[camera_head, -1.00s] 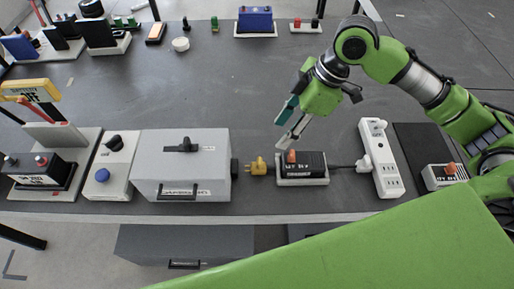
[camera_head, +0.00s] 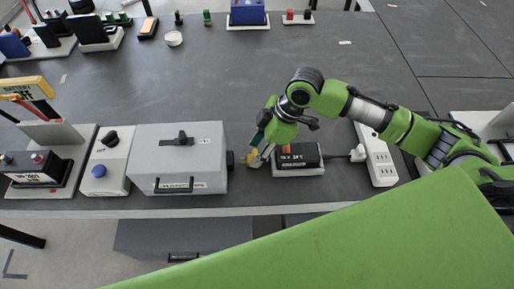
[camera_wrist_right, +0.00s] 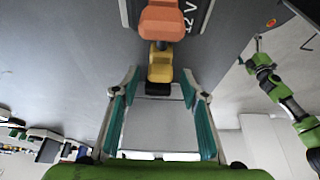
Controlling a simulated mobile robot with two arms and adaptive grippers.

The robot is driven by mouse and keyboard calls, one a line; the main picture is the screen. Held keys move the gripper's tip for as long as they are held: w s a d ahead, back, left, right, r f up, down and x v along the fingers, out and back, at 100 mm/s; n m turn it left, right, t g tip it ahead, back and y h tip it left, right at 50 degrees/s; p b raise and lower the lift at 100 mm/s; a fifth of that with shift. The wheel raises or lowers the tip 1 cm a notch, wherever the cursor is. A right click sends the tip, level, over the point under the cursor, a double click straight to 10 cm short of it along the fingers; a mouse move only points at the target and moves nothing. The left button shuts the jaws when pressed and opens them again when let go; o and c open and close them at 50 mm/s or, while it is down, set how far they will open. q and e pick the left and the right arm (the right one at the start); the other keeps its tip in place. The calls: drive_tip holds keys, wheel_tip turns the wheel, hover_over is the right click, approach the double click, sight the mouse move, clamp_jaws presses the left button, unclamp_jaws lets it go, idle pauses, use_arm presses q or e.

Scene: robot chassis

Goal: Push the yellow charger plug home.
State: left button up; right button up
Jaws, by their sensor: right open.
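The yellow charger plug (camera_head: 252,161) is between the grey box (camera_head: 178,160) and the black charger (camera_head: 300,157), close to the dark socket (camera_head: 230,160) on the box's right side. My right gripper (camera_head: 261,156) is down over the plug from above and partly covers it. In the right wrist view the yellow plug (camera_wrist_right: 160,64) lies between the tips of my open right gripper (camera_wrist_right: 159,76), with a gap on each side. Its dark end points towards the pale box surface. I cannot tell whether plug and socket touch. My left gripper does not show.
The charger stands on a pale base, with an orange part (camera_wrist_right: 162,22) close above the plug in the wrist view. A white power strip (camera_head: 376,155) stands to its right. A blue-button unit (camera_head: 107,165) is left of the box.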

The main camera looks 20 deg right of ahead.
clamp_jaws()
drive_tip(key=a, duration=0.1)
drive_tip(key=w+a+p, duration=0.1)
drive_tip(key=a, duration=0.1)
drive_tip(key=shift+a+r+p, duration=0.15)
drive_tip(key=shift+p, duration=0.15)
drive_tip(key=shift+a, duration=0.25)
drive_tip(key=shift+c, duration=0.6)
unclamp_jaws()
drive_tip(key=shift+o, duration=0.6)
drive_tip(key=shift+w+a, duration=0.1)
